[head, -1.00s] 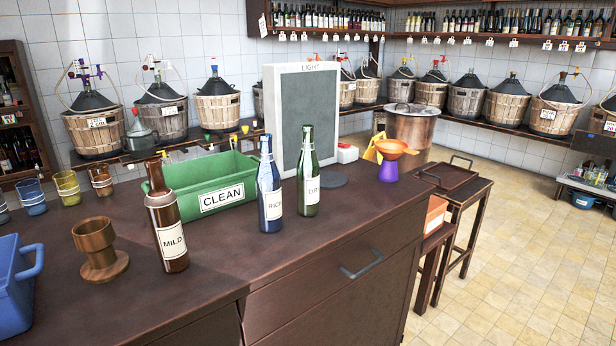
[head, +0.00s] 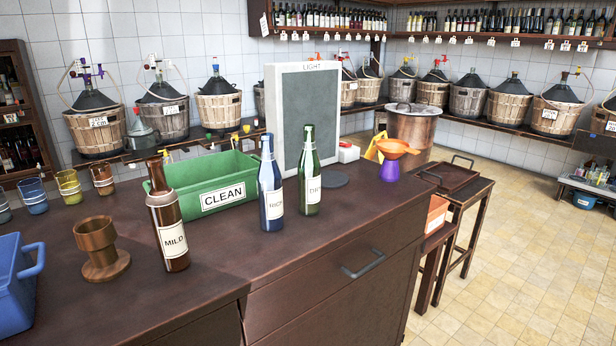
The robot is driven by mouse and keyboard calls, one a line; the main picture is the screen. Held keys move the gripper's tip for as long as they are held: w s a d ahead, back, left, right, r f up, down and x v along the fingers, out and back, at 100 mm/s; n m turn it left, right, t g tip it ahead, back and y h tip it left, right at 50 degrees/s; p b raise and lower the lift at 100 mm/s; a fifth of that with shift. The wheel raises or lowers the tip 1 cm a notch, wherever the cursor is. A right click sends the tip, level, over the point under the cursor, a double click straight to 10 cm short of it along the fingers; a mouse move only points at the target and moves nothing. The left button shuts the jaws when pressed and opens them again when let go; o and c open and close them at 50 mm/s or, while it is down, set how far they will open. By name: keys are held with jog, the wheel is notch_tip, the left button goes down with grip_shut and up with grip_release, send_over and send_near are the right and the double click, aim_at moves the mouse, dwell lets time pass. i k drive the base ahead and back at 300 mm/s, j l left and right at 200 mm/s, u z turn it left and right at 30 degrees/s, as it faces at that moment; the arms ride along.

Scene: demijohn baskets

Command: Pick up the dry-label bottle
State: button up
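The dry-label bottle (head: 309,178) is green glass with a pale label, partly turned away so only its first letters show. It stands upright on the dark wooden counter (head: 215,270), near the back, in front of the light panel. A blue bottle (head: 270,190), its label seemingly RICH, stands just left of it, with a small gap. A brown bottle labelled MILD (head: 168,222) stands further left and nearer. My gripper is not in view.
A green CLEAN bin (head: 212,182) sits behind the bottles, and the LIGHT panel (head: 303,115) behind the green one. An orange funnel (head: 396,148) on a purple base stands right. A wooden cup (head: 100,250) and blue bin (head: 15,285) are left. The counter's front is clear.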

aim_at(309, 167)
jog(key=u, duration=1.65)
jog(key=z, duration=1.65)
jog(key=i+l+z, duration=0.2)
jog(key=l, duration=0.15)
jog(key=i+l+z, duration=0.15)
jog(key=i+l, duration=0.1)
jog(key=l, duration=0.1)
